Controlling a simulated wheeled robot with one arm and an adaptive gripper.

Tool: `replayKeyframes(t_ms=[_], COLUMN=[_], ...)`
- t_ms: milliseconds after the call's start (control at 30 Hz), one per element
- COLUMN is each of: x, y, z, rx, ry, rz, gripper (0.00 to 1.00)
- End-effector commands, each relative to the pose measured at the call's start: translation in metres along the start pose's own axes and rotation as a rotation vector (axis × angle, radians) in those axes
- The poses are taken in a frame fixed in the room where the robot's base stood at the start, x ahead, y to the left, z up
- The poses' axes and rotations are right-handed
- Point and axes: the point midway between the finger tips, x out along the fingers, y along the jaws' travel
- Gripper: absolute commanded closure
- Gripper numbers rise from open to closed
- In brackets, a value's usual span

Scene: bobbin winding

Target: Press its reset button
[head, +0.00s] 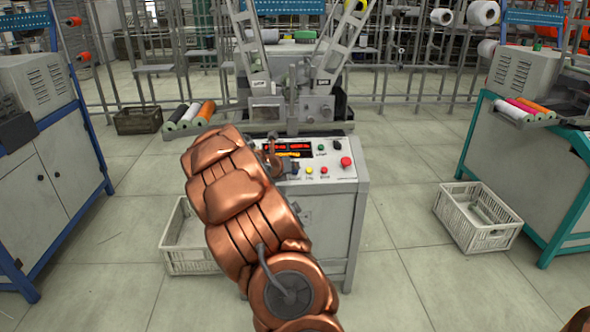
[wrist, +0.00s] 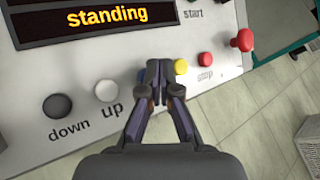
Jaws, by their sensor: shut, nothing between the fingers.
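The winding machine's control panel (wrist: 60,85) fills the upper left of the wrist view; it also shows in the head view (head: 335,180). A yellow button (wrist: 181,67) sits just right of my fingertips, with its label hidden behind my gripper (wrist: 155,72). I cannot read "reset" anywhere. A red button (wrist: 205,58) labelled "stop" is right of the yellow one. A grey "up" button (wrist: 107,91) and a dark "down" button (wrist: 57,106) are to the left. My gripper is shut and empty, over the panel; I cannot tell whether it touches it.
A red mushroom knob (wrist: 243,40) stands out at the panel's right corner. The display (wrist: 98,18) reads "standing". White crates (head: 478,215) stand on the floor, and neighbouring machines (head: 530,95) flank this one.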

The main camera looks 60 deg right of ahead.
Motion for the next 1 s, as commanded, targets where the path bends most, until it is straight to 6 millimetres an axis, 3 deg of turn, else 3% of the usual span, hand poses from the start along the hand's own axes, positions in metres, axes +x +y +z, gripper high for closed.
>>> replayKeyframes(t_ms=[567,1000], x=[-0.007,-0.031], y=[-0.005,-0.023], z=[0.006,0.023], rx=[0.000,-0.003], ry=[0.000,0.001], rz=[-0.001,-0.003], gripper=[1.00,1.00])
